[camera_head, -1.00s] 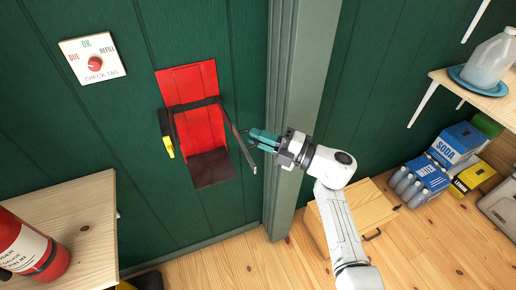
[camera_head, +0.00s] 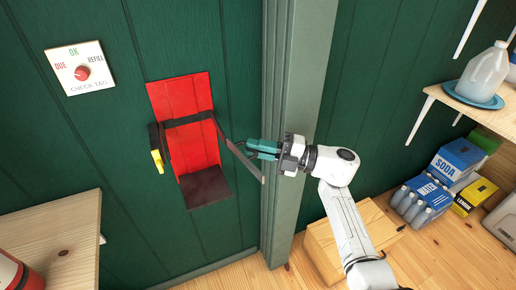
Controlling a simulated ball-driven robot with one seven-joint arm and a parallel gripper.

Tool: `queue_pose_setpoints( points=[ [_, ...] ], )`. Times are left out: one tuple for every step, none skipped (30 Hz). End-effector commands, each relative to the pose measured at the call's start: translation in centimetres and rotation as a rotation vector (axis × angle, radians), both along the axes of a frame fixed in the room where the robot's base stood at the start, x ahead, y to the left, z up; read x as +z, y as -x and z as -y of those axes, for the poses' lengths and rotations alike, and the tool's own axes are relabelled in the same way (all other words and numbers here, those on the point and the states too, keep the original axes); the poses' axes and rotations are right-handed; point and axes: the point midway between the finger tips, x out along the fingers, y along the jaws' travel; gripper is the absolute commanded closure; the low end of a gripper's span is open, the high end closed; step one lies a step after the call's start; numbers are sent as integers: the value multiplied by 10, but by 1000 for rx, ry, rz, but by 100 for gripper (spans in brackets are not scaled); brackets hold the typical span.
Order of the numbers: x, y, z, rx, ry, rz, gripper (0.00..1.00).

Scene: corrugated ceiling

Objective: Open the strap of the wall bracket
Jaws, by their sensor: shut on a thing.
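The wall bracket (camera_head: 197,145) is a red back plate with a dark band across it and a dark shelf (camera_head: 206,187) at the bottom, on the green wall. A yellow latch (camera_head: 157,161) hangs on its left side. The dark strap (camera_head: 249,167) stands out from the bracket's right side, swung away from the front. My gripper (camera_head: 248,148) reaches in from the right, its teal fingers shut on the strap near its middle. The fingers partly hide the strap where they meet it.
A dial plate (camera_head: 82,70) is on the wall at the upper left. A wooden table (camera_head: 45,235) with part of a red extinguisher (camera_head: 12,272) stands at the lower left. A green post (camera_head: 295,110) rises behind my gripper. A shelf with a jug (camera_head: 484,72) is at right.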

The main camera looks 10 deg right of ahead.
Motion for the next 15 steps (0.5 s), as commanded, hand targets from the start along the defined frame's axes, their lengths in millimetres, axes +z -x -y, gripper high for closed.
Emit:
queue_pose_setpoints(
  points=[
    [0,4,-6,20,4,1,100],
    [0,4,-6,20,4,1,88],
    [0,4,-6,18,3,1,84],
    [0,3,-6,18,3,1,81],
    [0,3,-5,17,3,1,78],
    [0,3,-5,14,2,0,75],
    [0,3,-4,13,2,0,72],
    [0,2,-4,12,1,0,69],
    [0,2,-3,11,2,0,65],
    [0,2,-3,10,2,0,64],
    [0,2,-3,9,1,0,64],
    [0,2,-2,9,1,0,64],
    [0,2,-2,8,1,0,64],
    [0,2,-2,8,1,0,64],
    [-1,2,-2,7,1,0,64]
  ],
)
